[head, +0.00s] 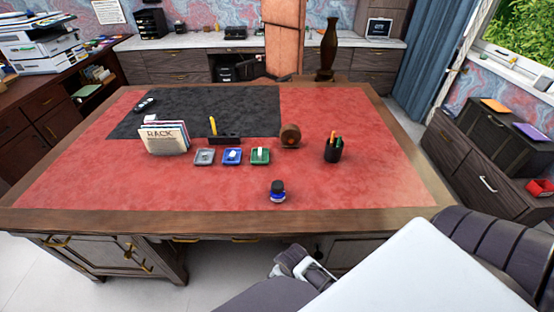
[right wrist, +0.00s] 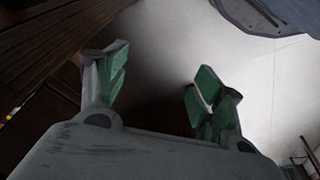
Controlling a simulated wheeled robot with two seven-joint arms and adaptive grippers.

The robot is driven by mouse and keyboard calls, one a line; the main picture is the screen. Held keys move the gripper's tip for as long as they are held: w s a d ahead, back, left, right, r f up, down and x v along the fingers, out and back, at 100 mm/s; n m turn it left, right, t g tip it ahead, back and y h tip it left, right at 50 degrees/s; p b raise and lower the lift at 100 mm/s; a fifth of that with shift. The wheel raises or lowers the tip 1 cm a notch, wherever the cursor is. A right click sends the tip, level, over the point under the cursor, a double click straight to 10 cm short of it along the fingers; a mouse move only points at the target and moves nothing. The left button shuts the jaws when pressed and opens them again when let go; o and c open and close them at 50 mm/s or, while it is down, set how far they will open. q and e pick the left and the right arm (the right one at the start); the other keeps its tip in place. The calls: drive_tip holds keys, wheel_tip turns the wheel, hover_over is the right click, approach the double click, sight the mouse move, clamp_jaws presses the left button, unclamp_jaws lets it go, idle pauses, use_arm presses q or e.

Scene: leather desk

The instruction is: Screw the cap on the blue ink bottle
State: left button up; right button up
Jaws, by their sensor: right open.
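My left gripper is not in view.
A card rack (head: 165,138) stands left, a round brown object (head: 290,136) and a black pen cup (head: 333,151) right. The leather around the bottle is clear.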

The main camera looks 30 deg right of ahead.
wheel_tip(320, 180, up, 19)
drive_tip(key=w+a, duration=0.2)
drive_tip(key=w+a+r+n+y+p, duration=0.1)
drive_tip(key=w+a+r+n+y, duration=0.1)
drive_tip(key=w+a+r+n, duration=0.5)
wheel_tip(320, 180, up, 10)
drive_tip(key=r+g+h, duration=0.1)
drive_tip(key=g+h, duration=0.1)
drive_tip(key=g, duration=0.1)
hover_over(277, 184)
drive_tip(key=shift+f+n, duration=0.25)
drive_tip(key=shift+n, duration=0.15)
drive_tip(key=shift+f, duration=6.9)
